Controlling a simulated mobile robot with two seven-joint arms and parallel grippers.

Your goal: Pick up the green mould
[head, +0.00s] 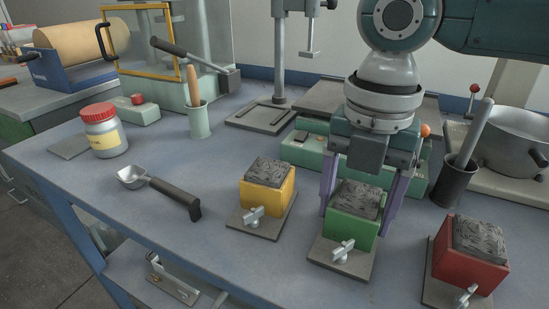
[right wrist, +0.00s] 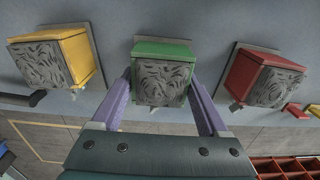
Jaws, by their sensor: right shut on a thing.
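The green mould (head: 350,227) is a green box with a dark patterned grey top, on a grey base plate with a silver wing nut, in the middle right of the bench. It also shows at the centre of the right wrist view (right wrist: 163,50). My right gripper (head: 368,200) is above it, its purple fingers down on either side of the mould, shut on it. The right wrist view shows the fingers along its left and right sides. I cannot tell whether the mould is raised off the bench. My left gripper is not in view.
A yellow mould (head: 268,187) stands to the left and a red mould (head: 470,255) to the right, each on a plate. A dark cup (head: 455,182) and a metal pot (head: 512,140) stand behind right.

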